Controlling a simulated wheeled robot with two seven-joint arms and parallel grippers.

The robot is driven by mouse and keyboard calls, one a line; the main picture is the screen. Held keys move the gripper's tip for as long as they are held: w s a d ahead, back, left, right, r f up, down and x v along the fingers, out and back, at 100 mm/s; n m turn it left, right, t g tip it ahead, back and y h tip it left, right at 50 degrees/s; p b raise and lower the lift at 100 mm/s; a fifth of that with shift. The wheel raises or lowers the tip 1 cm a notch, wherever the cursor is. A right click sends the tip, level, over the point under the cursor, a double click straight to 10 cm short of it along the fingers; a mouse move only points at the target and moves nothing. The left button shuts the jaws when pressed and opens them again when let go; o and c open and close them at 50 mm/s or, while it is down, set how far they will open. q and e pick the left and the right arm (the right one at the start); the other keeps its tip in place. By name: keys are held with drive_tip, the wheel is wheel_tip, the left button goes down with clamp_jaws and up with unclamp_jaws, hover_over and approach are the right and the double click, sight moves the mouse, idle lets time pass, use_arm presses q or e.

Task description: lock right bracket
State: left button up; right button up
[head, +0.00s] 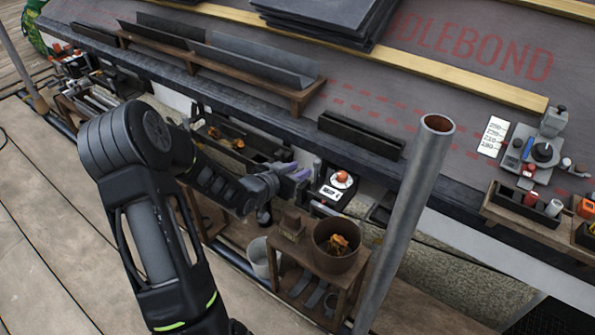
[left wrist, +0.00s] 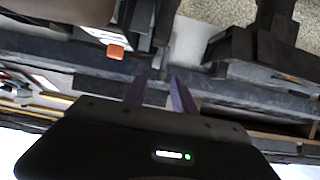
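My left gripper (head: 296,172) reaches in from the left to the roof's front edge, just left of a black unit with a round orange-red knob (head: 341,180) and a white label. In the left wrist view, the two purple-grey fingers (left wrist: 160,92) stand apart with a gap between them, and nothing shows held in it. An orange part beside a white label (left wrist: 115,51) shows up and left of the fingers there, apart from them. I cannot tell for sure which part is the right bracket or its lock. My right gripper is not in view.
A grey upright pole (head: 405,220) stands right of the gripper. A short dark gutter piece (head: 361,134) lies along the roof edge above. A brown bucket (head: 337,247) stands on a wooden stand below. Stacked dark slates (head: 325,18) lie up the roof, and a tool tray (head: 525,214) sits right.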

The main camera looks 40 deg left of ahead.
use_arm(q)
clamp_jaws()
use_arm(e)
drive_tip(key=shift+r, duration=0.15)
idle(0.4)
